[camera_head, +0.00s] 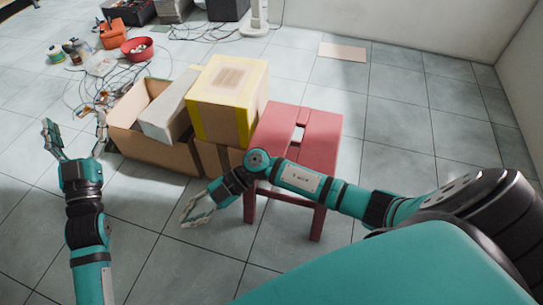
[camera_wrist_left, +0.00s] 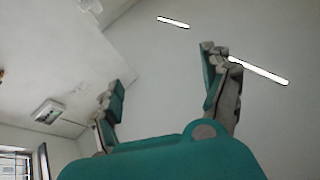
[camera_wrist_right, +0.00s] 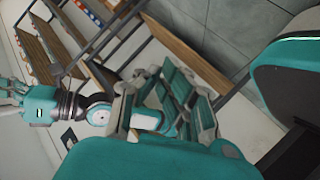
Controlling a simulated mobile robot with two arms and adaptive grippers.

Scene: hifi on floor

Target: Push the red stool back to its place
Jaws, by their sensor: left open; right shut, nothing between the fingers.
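The red stool (camera_head: 318,133) stands upright on the tiled floor in the head view, right of the cardboard boxes. My right forearm crosses in front of the stool and hides part of its legs. My right gripper (camera_head: 190,213) is shut and empty, in front of the boxes and left of the stool's near leg. It also shows in the right wrist view (camera_wrist_right: 185,95). My left gripper (camera_head: 75,130) is open and empty, far left of the stool, with fingers pointing up. In the left wrist view its open fingers (camera_wrist_left: 165,85) frame only the ceiling and walls.
An open cardboard box (camera_head: 170,153) and a yellow-edged box (camera_head: 226,95) stand close to the stool's left. Cables, a red bowl (camera_head: 137,47) and an orange container (camera_head: 113,38) lie at the back left. A flat panel (camera_head: 342,51) lies near the back wall. Floor right of the stool is clear.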

